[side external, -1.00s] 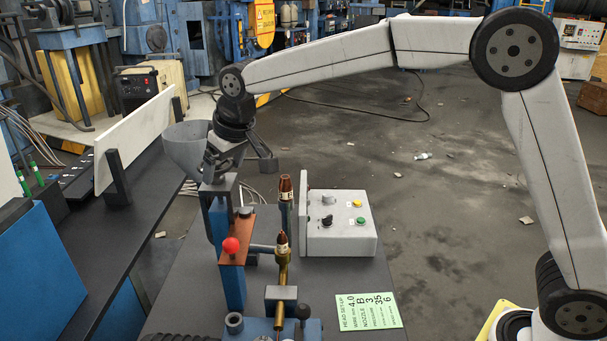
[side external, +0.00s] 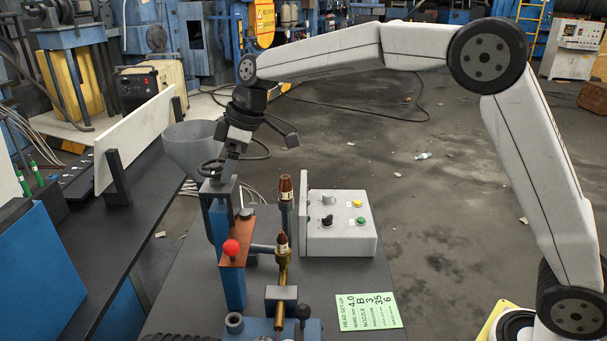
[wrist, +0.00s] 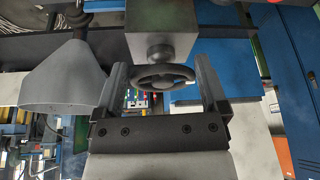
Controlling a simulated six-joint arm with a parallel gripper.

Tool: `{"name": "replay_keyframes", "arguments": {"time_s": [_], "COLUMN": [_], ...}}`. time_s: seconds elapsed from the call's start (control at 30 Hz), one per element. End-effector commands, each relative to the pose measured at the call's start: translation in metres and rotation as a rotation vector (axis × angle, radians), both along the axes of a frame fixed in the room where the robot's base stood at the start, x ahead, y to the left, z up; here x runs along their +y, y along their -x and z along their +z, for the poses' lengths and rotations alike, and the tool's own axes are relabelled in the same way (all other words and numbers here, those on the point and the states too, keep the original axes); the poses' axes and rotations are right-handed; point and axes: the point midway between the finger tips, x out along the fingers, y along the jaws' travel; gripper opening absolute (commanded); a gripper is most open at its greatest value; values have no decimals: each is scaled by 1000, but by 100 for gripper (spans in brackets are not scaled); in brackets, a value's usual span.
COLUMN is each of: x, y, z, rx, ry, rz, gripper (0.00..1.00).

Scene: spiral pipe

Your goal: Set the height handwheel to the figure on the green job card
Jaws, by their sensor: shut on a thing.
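The height handwheel (side external: 211,168) is a dark spoked wheel on top of the blue column at the left of the bench. In the wrist view the handwheel (wrist: 163,87) hangs below a grey block, between my two fingers. My gripper (side external: 222,160) comes down tilted from the upper right and is shut on the wheel; in the wrist view its fingers (wrist: 160,66) flank the rim. The green job card (side external: 368,311) lies flat at the bench front, reading 4.0, B, 3, 35 and 6; most small labels are unclear. No wheel scale is readable.
A grey funnel (side external: 190,145) stands close left of the wheel. A red ball knob (side external: 231,247), copper-tipped nozzles (side external: 286,200) and a grey control box (side external: 338,223) stand in front and to the right.

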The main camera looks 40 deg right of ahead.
Motion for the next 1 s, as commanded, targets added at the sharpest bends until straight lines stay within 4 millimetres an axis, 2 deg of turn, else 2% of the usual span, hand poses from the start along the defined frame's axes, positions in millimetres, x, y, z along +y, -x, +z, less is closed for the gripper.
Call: {"name": "replay_keyframes", "arguments": {"time_s": [0.03,0.6,1.0], "x": [2,1,2], "y": [-4,-14,-16], "z": [10,10,11], "rx": [-27,-24,-23], "ry": [-10,-11,-11], "rz": [40,530,666], "gripper": [34,33,33]}}
